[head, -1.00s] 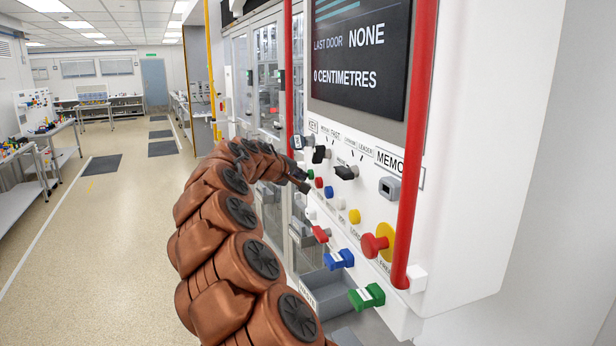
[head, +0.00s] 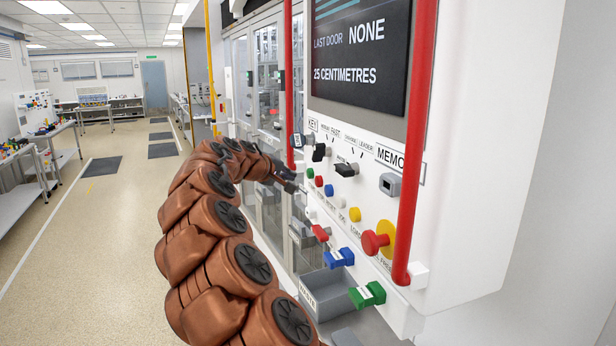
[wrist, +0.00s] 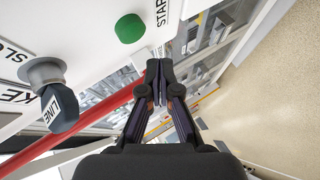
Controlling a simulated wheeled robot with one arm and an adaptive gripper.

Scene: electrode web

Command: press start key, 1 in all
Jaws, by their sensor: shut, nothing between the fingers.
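The start key is a round green button. In the wrist view the green button (wrist: 130,28) is on the white panel beside a label reading "STAR", cut off by the frame edge. In the head view the green button (head: 310,173) is at the left of the row of keys. My gripper (head: 296,189) is in front of the panel, a little below and left of the button, apart from it. In the wrist view my gripper (wrist: 158,65) is shut and empty, its tips below and right of the button.
A display (head: 358,50) reads "LAST DOOR NONE" and "25 CENTIMETRES". Close by are a key switch (wrist: 62,105), a red rail (wrist: 85,122), red (head: 319,182) and blue (head: 329,190) buttons, and a large red knob (head: 373,243). A grey bin (head: 335,292) is below.

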